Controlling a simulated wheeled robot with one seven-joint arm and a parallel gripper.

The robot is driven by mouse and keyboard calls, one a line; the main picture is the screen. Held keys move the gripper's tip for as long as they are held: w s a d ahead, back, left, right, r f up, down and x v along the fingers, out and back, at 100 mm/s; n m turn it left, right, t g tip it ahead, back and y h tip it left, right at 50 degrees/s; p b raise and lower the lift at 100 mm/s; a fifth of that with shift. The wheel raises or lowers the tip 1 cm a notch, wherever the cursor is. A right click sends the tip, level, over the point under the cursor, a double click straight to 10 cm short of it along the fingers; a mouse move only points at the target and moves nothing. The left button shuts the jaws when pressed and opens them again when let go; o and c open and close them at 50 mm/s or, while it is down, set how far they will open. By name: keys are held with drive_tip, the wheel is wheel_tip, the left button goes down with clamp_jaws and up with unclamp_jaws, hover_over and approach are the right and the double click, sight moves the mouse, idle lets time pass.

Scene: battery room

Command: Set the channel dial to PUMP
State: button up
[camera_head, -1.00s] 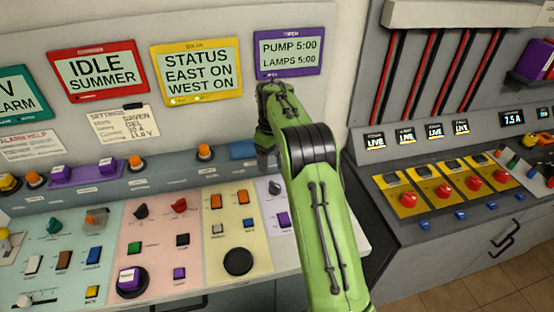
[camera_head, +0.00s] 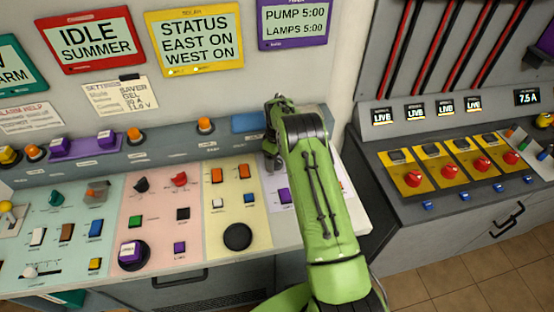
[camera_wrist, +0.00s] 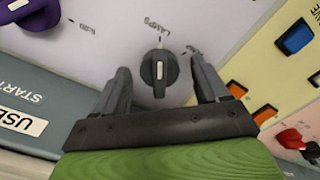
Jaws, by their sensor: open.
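The channel dial (camera_wrist: 159,73) is a dark round knob with a pale pointer stripe on a light panel section. In the wrist view the stripe runs nearly straight up the picture, towards a small label that seems to read LAMPS. Another label at its upper right is too blurred to read. My gripper (camera_wrist: 158,66) is open, with one finger on each side of the dial and visible gaps to it. In the head view my gripper (camera_head: 274,164) is over the right part of the console and hides the dial. A purple-framed screen (camera_head: 293,22) reads PUMP 5:00, LAMPS 5:00.
A purple switch (camera_head: 284,195) sits just below my gripper in the head view. Orange rockers (camera_head: 216,176) and a large black knob (camera_head: 237,237) are to the left. A second console with red knobs (camera_head: 482,163) stands to the right, across a gap.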

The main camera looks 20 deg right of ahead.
drive_tip(key=shift+f, duration=0.4)
drive_tip(key=shift+c, duration=0.3)
drive_tip(key=c, duration=1)
